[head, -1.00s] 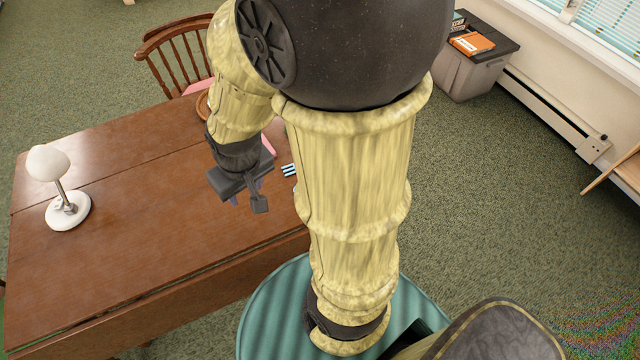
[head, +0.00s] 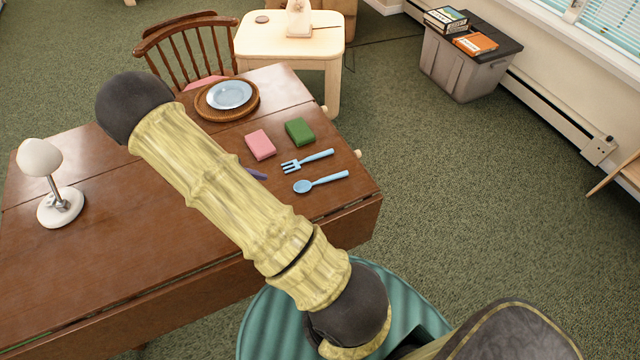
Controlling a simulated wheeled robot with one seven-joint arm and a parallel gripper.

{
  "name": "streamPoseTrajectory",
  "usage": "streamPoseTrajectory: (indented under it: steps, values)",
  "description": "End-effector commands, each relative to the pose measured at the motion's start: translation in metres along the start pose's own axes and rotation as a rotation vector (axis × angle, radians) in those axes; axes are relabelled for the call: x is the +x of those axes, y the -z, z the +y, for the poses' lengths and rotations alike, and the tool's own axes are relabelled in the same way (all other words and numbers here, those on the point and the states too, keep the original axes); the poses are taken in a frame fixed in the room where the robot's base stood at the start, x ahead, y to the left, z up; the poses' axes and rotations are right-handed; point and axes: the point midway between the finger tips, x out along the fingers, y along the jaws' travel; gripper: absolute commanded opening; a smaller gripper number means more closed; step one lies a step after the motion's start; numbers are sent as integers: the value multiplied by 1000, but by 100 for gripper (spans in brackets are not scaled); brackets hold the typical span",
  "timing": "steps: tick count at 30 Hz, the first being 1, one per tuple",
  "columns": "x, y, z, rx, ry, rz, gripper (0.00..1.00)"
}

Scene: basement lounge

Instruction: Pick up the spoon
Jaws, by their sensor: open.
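The light blue spoon (head: 321,182) lies flat on the brown wooden table near its right edge. Its bowl points left and its handle points right. My gripper does not show in the head view; my raised arm crosses the table left of the spoon and could be hiding it. Nothing covers the spoon.
A blue fork (head: 307,161) lies just behind the spoon. Beyond are a pink block (head: 260,145), a green block (head: 300,132) and a plate (head: 229,95) on a woven mat. A purple item (head: 256,173) is partly hidden by my arm. A lamp (head: 60,185) stands left.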

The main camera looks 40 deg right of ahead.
Motion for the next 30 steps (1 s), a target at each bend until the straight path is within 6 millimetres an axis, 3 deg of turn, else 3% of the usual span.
streamPoseTrajectory:
  steps: [3,8,20,30]
  values:
    - [15,22,14,-96,-69,-137,44]
    - [20,32,24,-158,-119,-236,44]
    - [23,32,25,-164,-123,-248,44]
    - [70,18,32,-165,-120,-250,44]
